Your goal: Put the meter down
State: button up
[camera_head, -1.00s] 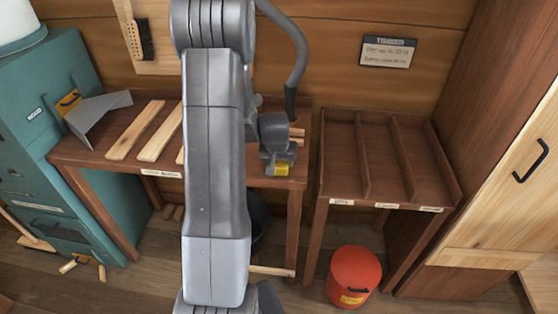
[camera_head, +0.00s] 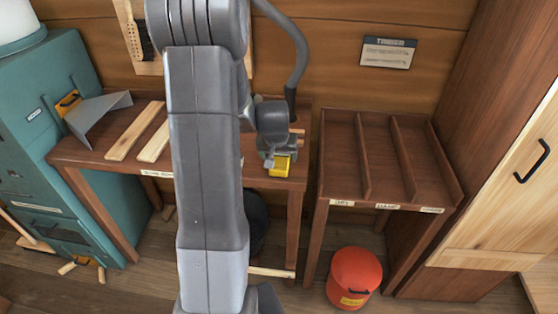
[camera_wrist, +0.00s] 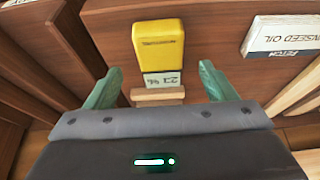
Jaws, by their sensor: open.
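The meter (camera_wrist: 158,43) is a yellow block with a pale digit display at its near end in the wrist view. It sits on the brown wooden bench (camera_head: 225,181), near the right front edge, and shows in the head view (camera_head: 280,167) just below my gripper (camera_head: 272,155). In the wrist view my gripper (camera_wrist: 160,66) is open. Its two green fingers stand apart on either side of the meter's display end, with gaps visible on both sides. A short pale wood piece (camera_wrist: 158,94) lies by the display end. My arm hides part of the bench.
Pale wood strips (camera_head: 136,130) and a grey angled sheet (camera_head: 98,112) lie on the bench's left. A divided brown tray table (camera_head: 383,157) stands to the right, with a red bucket (camera_head: 354,277) below. A label reading linseed oil (camera_wrist: 288,35) shows in the wrist view.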

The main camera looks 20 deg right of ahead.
jog(key=v, duration=0.7)
